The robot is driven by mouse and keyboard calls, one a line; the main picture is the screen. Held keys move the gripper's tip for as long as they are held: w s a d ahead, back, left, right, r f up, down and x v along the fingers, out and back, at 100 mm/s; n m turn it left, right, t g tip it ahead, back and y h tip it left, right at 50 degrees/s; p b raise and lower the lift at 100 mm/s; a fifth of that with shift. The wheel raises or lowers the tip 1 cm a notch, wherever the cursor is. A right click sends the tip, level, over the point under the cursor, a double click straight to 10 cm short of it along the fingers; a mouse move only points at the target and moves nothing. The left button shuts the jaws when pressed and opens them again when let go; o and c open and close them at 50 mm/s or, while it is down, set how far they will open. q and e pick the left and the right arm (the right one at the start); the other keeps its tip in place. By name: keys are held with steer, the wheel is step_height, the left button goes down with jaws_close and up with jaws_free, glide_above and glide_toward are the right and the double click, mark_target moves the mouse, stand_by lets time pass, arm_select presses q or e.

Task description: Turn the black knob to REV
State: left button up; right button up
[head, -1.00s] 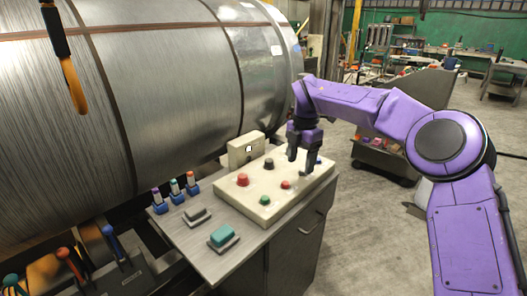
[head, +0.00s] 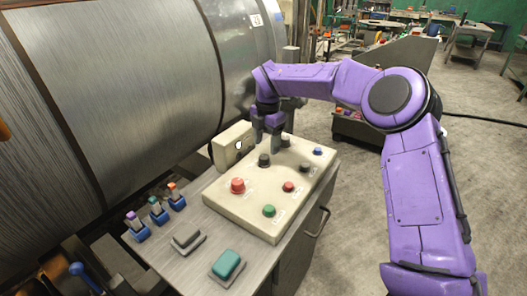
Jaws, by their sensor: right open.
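The control panel (head: 240,203) is a cream sloped box on a metal cabinet. A black knob (head: 264,160) stands on its upper left part, behind the red mushroom button. A second dark knob (head: 305,168) sits to its right, and another dark round part (head: 285,141) shows at the panel's back edge. I cannot read the labels, so REV is not legible. My right gripper (head: 266,146) points down with its fingers apart and empty, just above and behind the first black knob; I cannot tell whether it touches. My left gripper is out of view.
The panel also carries a red button (head: 237,186), a smaller red one (head: 288,187), a green one (head: 269,211) and a blue one (head: 318,151). A small upright box (head: 232,146) stands behind. A large metal drum (head: 130,80) fills the left. Floor at right is open.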

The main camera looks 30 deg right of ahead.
mark_target(264, 156)
steer(key=f, duration=0.2)
steer(key=w+f, duration=0.1)
steer(key=f, duration=0.2)
steer(key=shift+w+f+p, duration=0.15)
steer(key=shift+f+p, duration=0.15)
steer(key=shift+f, duration=0.05)
steer(key=shift+s+r, duration=0.15)
steer(key=shift+s, duration=0.1)
steer(key=shift+c, duration=0.3)
steer(key=shift+w, duration=0.1)
steer(key=c, duration=1)
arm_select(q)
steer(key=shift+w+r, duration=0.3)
arm_select(e)
steer(key=shift+n, duration=0.4)
steer(key=n, duration=0.3)
steer(key=shift+n+p, duration=0.3)
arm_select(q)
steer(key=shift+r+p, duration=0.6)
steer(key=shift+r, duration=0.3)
arm_select(e)
steer(key=shift+n, duration=2.2)
